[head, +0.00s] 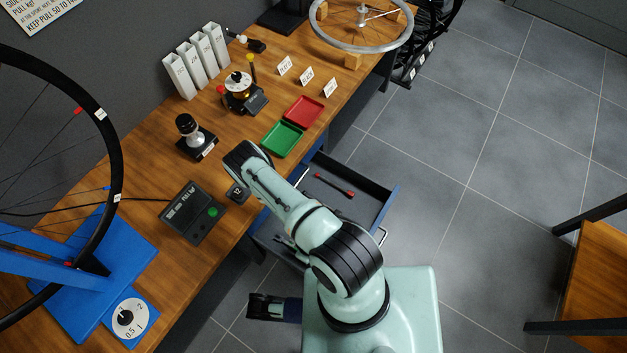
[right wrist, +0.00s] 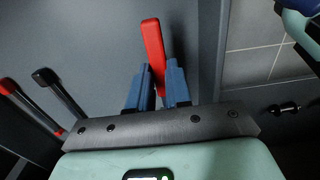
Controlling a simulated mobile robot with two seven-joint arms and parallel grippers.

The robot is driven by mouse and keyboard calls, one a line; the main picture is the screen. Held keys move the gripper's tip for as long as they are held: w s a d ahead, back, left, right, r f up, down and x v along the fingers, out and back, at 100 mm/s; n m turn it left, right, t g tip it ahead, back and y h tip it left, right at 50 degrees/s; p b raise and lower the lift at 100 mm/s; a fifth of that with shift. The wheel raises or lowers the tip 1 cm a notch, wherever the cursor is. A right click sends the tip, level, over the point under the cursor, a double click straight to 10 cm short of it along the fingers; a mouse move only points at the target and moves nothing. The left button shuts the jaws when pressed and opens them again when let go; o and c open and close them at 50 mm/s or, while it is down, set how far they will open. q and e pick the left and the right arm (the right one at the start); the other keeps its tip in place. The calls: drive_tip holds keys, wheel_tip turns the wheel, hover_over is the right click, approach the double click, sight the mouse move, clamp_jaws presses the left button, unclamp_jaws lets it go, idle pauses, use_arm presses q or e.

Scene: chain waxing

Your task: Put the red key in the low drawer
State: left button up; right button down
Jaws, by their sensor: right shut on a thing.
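The red key (right wrist: 153,48) stands out beyond the blue fingers of my right gripper (right wrist: 157,88) in the right wrist view. The gripper is shut on it. The key shows against a plain grey surface, and I cannot tell if it touches it. In the head view an open drawer (head: 376,212) with dark blue walls sticks out from under the bench. My mint arm covers its left part, and I cannot make out the right gripper or the held key there. I cannot tell whether this drawer is the low one. My left gripper is not in view.
Two handles, one red and black (right wrist: 22,100) and one black (right wrist: 58,92), show in the right wrist view. On the bench are green (head: 283,139) and red (head: 303,112) trays. Tiled floor right of the drawer is clear.

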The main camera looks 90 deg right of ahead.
drive_tip(key=shift+f, duration=0.65)
drive_tip(key=shift+d+f+b, duration=0.15)
drive_tip(key=shift+d+b, duration=0.1)
drive_tip(key=shift+b, duration=0.15)
drive_tip(key=d, duration=0.6)
drive_tip(key=d+b, duration=0.1)
drive_tip(key=d, duration=0.4)
drive_tip(key=s+d+b, duration=0.1)
drive_tip(key=d, duration=0.5)
drive_tip(key=shift+d, duration=0.3)
wheel_tip(320, 180, down, 3)
drive_tip(key=shift+f+b, duration=0.1)
drive_tip(key=shift+b, duration=0.9)
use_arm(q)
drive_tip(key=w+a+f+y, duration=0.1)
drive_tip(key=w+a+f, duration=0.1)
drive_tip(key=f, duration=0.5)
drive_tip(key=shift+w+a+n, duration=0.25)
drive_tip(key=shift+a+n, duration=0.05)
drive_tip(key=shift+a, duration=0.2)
use_arm(e)
drive_tip(key=shift+f, duration=0.1)
drive_tip(key=shift+f, duration=0.1)
drive_tip(key=c, duration=1.1)
unclamp_jaws()
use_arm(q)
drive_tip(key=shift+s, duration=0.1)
use_arm(e)
drive_tip(key=shift+o, duration=0.2)
